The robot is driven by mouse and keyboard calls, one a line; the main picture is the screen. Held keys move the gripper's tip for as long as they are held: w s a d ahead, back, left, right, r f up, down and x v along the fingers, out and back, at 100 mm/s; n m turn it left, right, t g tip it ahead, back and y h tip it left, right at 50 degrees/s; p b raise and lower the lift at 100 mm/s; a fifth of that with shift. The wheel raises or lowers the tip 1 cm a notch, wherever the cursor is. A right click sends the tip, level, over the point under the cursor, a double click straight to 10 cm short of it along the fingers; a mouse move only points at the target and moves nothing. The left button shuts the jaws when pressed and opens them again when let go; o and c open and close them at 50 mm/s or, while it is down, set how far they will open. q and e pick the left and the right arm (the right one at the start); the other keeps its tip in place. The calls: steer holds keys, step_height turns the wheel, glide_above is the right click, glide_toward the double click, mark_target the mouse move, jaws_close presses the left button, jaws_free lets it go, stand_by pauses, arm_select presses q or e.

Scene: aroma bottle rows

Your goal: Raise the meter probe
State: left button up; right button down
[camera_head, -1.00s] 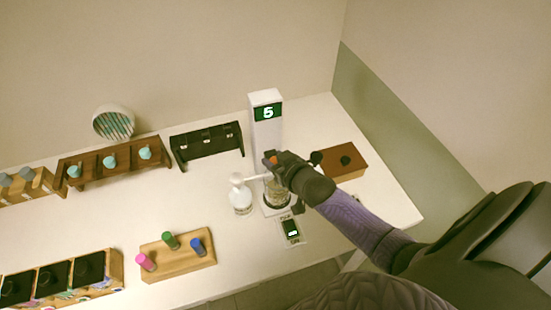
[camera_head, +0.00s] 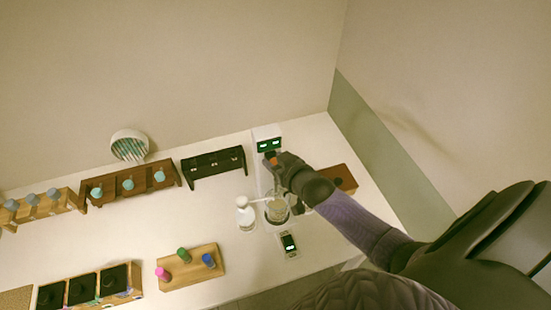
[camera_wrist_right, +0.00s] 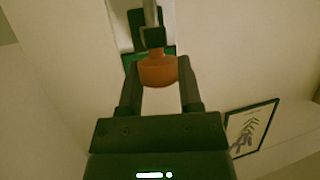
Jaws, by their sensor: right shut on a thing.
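The white meter column (camera_head: 264,133) stands at the back right of the table, its green display showing two short bars. My right gripper (camera_head: 274,161) is shut on the orange handle of the meter probe, just below the display. In the right wrist view the orange probe handle (camera_wrist_right: 158,70) sits between the two fingertips (camera_wrist_right: 158,84), with a dark clamp and a pale rod beyond it. A glass beaker (camera_head: 277,212) stands below the hand at the column's foot. The probe's lower end is too small to make out. My left gripper is not in view.
A white bottle (camera_head: 245,215) stands close left of the beaker. A small device with a green screen (camera_head: 289,244) lies in front. A brown box (camera_head: 341,178) is behind my right forearm. Bottle racks and a wooden block (camera_head: 191,272) with coloured caps fill the left.

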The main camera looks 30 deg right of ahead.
steer(key=shift+c, duration=1.3)
jaws_free()
steer(key=shift+r, duration=0.15)
steer(key=p+v, duration=0.1)
steer(key=v, duration=0.9)
steer(key=shift+p, duration=0.3)
